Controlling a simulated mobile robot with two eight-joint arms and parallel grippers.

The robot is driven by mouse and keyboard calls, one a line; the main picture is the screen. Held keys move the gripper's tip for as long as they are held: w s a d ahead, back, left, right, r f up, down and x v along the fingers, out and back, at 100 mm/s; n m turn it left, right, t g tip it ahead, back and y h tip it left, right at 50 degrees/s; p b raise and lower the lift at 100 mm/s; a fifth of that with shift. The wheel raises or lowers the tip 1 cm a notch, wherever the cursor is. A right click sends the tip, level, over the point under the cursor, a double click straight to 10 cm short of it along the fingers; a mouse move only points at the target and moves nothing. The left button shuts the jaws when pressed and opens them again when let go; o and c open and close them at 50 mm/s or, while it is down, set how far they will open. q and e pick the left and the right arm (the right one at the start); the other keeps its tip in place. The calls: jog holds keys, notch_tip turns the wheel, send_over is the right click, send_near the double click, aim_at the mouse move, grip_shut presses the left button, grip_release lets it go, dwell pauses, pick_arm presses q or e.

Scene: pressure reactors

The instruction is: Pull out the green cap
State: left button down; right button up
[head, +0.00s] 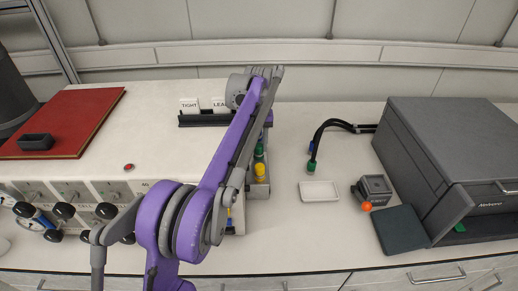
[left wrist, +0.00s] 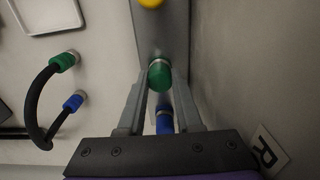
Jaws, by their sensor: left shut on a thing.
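The green cap (left wrist: 159,75) sticks out from the grey side panel (left wrist: 172,35) of the white unit in the left wrist view. It also shows in the head view (head: 259,151), beside my purple arm. My left gripper (left wrist: 161,82) has its fingers on both sides of the green cap and is shut on it. The cap is still at the panel; I cannot tell how deep it sits. A yellow cap (head: 260,169) and a blue cap (left wrist: 164,122) sit in the same row, on either side of the green one. My right gripper is not in view.
A black hose with a green connector (head: 311,168) and a blue connector (left wrist: 73,102) lies on the bench near the panel. A white tray (head: 320,197), a small grey device (head: 375,186) and a large grey box (head: 440,140) stand to the right. Bare bench lies between.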

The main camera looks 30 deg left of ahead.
aim_at(259, 146)
pick_arm(q)
jog(key=shift+r, duration=0.15)
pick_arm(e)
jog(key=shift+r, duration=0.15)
pick_arm(q)
jog(key=shift+r+p, duration=2.35)
jog(key=shift+r, duration=0.5)
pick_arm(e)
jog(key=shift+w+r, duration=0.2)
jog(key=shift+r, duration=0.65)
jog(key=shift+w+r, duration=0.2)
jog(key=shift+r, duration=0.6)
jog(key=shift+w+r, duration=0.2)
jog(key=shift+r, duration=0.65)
pick_arm(q)
jog(key=shift+s+d, duration=0.1)
jog(key=shift+s, duration=0.05)
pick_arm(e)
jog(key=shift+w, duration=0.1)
